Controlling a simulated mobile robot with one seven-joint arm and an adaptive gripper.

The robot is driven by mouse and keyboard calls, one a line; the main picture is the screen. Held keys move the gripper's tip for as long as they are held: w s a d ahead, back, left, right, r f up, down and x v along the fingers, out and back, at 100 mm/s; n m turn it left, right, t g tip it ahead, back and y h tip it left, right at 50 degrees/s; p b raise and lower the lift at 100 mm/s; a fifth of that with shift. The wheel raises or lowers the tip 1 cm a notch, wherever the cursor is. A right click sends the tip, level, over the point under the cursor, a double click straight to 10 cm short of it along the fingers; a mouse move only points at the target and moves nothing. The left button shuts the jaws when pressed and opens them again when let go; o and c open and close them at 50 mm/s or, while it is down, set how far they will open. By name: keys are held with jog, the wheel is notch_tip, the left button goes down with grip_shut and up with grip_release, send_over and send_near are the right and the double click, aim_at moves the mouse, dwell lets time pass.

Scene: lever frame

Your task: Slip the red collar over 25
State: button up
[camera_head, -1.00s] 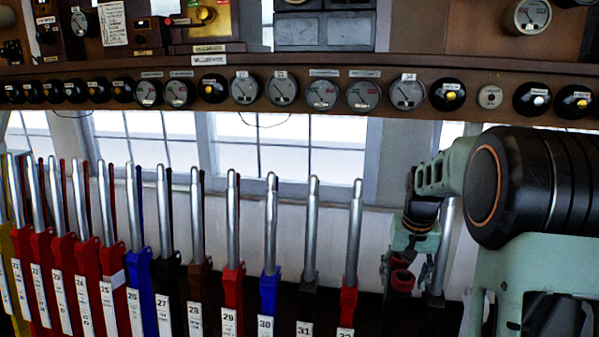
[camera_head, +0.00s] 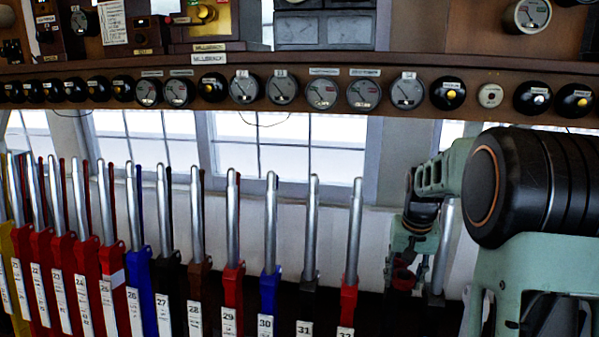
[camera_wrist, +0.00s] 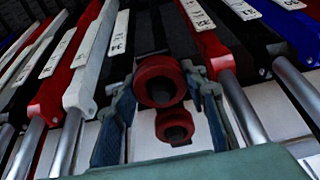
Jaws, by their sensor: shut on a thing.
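The red collar (camera_wrist: 160,82) is between the fingers of my gripper (camera_wrist: 163,108) in the wrist view. It shows as two red ring shapes, one larger and one smaller below it. In the head view my gripper (camera_head: 403,262) hangs at the right, beyond lever 32, with the dark red collar (camera_head: 404,280) partly hidden at its lower end. Lever 25 (camera_head: 103,200) stands upright at the left, with a bare metal handle, a red base with a white band and a number plate. It is far left of my gripper, with several levers between.
A row of upright levers, such as lever 29 (camera_head: 233,215) and lever 30 (camera_head: 270,220), fills the space between. A bare handle (camera_head: 443,240) stands close right of my gripper. A shelf with gauges (camera_head: 322,92) runs above the levers. Windows are behind.

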jog(key=shift+c, duration=0.5)
jog(key=shift+r+p, duration=3.2)
jog(key=shift+r, duration=1.1)
